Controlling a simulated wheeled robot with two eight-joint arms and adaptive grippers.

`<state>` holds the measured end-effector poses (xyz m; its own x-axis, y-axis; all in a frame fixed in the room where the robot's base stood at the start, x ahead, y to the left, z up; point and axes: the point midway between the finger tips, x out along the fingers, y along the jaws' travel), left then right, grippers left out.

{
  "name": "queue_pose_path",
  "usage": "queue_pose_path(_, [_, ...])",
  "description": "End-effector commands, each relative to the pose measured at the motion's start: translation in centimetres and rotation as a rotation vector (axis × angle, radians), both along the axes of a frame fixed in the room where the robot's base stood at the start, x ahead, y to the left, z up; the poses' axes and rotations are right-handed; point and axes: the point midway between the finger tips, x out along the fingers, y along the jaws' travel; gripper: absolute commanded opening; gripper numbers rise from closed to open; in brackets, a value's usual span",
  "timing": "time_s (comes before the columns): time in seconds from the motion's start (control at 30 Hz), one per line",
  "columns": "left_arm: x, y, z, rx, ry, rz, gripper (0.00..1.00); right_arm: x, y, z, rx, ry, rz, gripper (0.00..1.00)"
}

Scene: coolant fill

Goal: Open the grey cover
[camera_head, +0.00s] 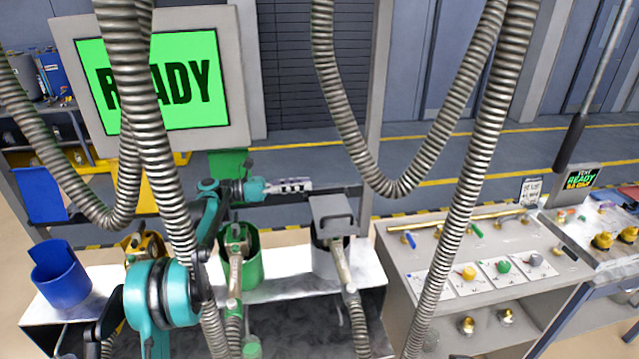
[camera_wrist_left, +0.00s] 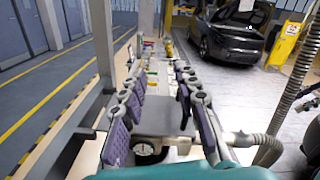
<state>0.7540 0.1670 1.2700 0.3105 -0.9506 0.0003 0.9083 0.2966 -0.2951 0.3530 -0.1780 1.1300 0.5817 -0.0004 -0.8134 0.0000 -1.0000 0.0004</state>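The grey cover (camera_head: 333,215) with a raised handle sits on top of a grey holder (camera_head: 322,262) at the middle of the bench in the head view. My left gripper (camera_head: 308,186) reaches in from the left, just behind and above the cover's left edge. In the left wrist view the left gripper (camera_wrist_left: 161,75) has its fingers spread, with the grey cover (camera_wrist_left: 165,115) showing between and beyond them. Nothing is held between them. Whether a finger touches the cover I cannot tell. My right gripper is out of view.
Green (camera_head: 248,268) and blue (camera_head: 62,275) holders stand left of the grey one. Ribbed hoses hang in front. A screen reading READY (camera_head: 155,80) stands behind at left. A grey panel (camera_head: 400,262) with valves and knobs is at right.

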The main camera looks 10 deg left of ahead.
Motion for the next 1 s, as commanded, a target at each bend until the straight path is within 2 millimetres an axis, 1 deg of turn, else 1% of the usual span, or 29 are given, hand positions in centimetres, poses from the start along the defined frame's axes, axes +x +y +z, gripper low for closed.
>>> queue_pose_path(0.03, [-0.2, 0.8, 0.0, 0.000, 0.000, 0.001, 0.31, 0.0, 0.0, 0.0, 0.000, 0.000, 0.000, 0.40])
queue_pose_path(0.1, [-0.5, 1.6, 0.0, 0.000, 0.000, 0.002, 0.31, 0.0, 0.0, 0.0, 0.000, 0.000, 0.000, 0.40])
queue_pose_path(0.23, [-0.8, 2.4, 0.0, 0.000, 0.000, 0.000, 0.31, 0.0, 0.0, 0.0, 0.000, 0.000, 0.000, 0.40])
queue_pose_path(0.53, [-0.8, 2.5, 0.0, 0.000, 0.000, 0.000, 0.31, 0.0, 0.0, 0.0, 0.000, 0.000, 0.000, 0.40])
queue_pose_path(0.67, [-1.2, 1.7, 0.0, 0.039, -0.023, 0.003, 0.31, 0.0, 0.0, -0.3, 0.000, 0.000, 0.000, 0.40])
queue_pose_path(0.77, [-2.5, 0.0, -0.2, 0.145, -0.087, 0.011, 0.31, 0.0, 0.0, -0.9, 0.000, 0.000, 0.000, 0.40])
queue_pose_path(0.83, [-4.1, -1.7, -0.6, 0.262, -0.160, 0.011, 0.31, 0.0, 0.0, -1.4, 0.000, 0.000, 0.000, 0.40])
queue_pose_path(0.87, [-4.9, -2.4, -0.9, 0.320, -0.196, 0.009, 0.31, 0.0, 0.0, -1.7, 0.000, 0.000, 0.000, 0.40])
queue_pose_path(0.9, [-6.2, -3.2, -1.3, 0.400, -0.249, 0.001, 0.31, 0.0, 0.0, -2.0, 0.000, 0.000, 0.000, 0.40])
queue_pose_path(0.97, [-8.2, -4.3, -2.1, 0.523, -0.333, -0.018, 0.31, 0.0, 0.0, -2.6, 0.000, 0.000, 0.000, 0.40])
queue_pose_path(1.0, [-9.7, -4.9, -2.8, 0.604, -0.390, -0.036, 0.31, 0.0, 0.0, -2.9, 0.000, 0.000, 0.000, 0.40])
